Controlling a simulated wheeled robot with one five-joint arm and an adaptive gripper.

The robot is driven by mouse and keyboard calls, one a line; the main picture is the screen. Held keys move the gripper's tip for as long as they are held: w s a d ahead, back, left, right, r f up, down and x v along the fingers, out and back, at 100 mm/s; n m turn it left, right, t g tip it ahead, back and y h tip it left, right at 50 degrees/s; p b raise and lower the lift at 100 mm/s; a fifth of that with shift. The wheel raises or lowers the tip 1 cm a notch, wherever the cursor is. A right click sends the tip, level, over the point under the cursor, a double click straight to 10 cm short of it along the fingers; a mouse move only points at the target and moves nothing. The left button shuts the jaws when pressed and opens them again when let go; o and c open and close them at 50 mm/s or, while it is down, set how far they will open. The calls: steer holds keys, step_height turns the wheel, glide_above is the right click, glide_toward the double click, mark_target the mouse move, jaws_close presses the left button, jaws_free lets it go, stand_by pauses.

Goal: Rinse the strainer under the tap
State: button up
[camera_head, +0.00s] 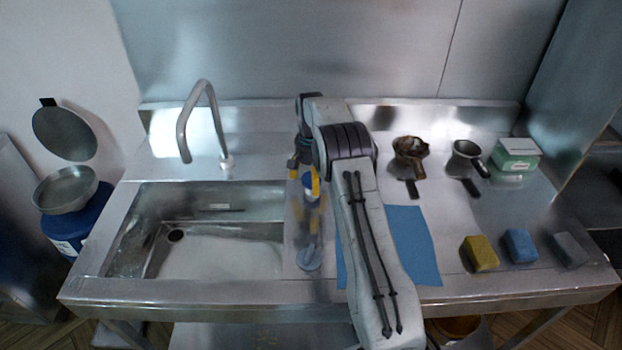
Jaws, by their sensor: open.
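The tap (205,110) curves over the left part of the steel sink basin (215,258). A brown, dirty-looking bowl-shaped piece with a dark handle (409,150) lies on the counter right of my arm; it may be the strainer, but its mesh is too small to make out. A cleaner metal cup-shaped piece with a dark handle (467,160) lies to its right. My gripper (304,176) is open, its yellow-tipped fingers pointing down just right of the basin.
A blue mat (413,245) lies partly hidden under my arm. Yellow (480,253), blue (520,246) and grey (569,250) blocks line the right front. A green-and-white box (516,155) stands behind them. A blue drum (75,225) with a metal pan stands left of the sink.

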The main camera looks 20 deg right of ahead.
steer(key=shift+c, duration=0.4)
steer(key=c, duration=1)
steer(key=shift+f, duration=0.1)
steer(key=shift+c, duration=0.3)
steer(key=shift+n, duration=0.5)
steer(key=n, duration=0.3)
steer(key=shift+s+f, duration=0.1)
steer(key=shift+n, duration=2.1)
steer(key=shift+d, duration=0.1)
